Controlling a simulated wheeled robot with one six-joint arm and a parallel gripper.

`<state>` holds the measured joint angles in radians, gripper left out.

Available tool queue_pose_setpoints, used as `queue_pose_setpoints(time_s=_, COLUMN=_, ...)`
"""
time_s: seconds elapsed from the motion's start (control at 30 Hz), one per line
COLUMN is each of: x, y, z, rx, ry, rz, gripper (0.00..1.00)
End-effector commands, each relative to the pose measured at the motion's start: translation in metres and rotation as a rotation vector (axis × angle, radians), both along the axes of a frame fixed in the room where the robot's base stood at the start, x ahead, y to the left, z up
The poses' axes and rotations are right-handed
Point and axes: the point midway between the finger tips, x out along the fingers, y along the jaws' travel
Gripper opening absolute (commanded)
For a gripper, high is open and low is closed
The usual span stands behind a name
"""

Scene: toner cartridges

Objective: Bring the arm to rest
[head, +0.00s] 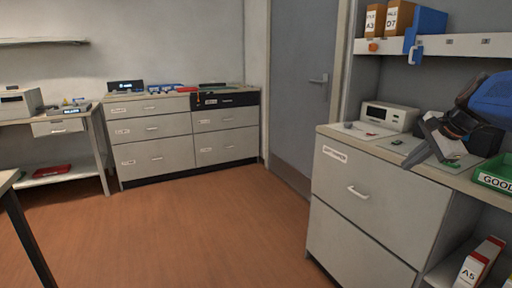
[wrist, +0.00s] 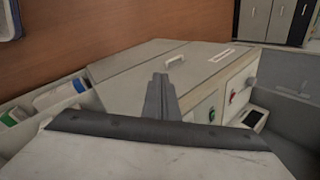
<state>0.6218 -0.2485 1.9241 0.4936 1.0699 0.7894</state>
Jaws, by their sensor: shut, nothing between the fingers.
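My gripper (wrist: 160,78) is shut and empty in the wrist view, its dark fingers together in the middle of the picture. In the head view, my arm reaches in from the right, and the gripper (head: 412,160) points down and left over the right-hand counter (head: 331,131). I cannot tell from these views whether the fingertips touch the counter top.
On the counter are a beige device (head: 389,116) and a green bin (head: 493,174) marked GOOD. Above hangs a shelf (head: 458,45) with a blue binder and boxes. Drawer cabinets (head: 155,158) and a side table (head: 47,129) stand farther off. The floor (head: 185,235) is clear.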

Motion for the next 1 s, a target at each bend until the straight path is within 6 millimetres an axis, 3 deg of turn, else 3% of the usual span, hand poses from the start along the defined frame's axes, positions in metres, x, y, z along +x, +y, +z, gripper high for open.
queue_pose_setpoints(time_s=0.03, x=-0.012, y=0.026, z=-0.008, rx=-0.047, ry=0.009, rz=0.075, gripper=0.0)
queue_pose_setpoints(time_s=0.2, x=-0.054, y=0.088, z=-0.04, rx=-0.211, ry=0.04, rz=0.33, gripper=0.0)
queue_pose_setpoints(time_s=0.5, x=-0.14, y=0.166, z=-0.104, rx=-0.501, ry=0.066, rz=0.794, gripper=0.0)
queue_pose_setpoints(time_s=0.8, x=-0.218, y=0.198, z=-0.169, rx=-0.763, ry=0.066, rz=1.216, gripper=0.0)
queue_pose_setpoints(time_s=1.0, x=-0.239, y=0.202, z=-0.19, rx=-0.844, ry=0.062, rz=1.343, gripper=0.0)
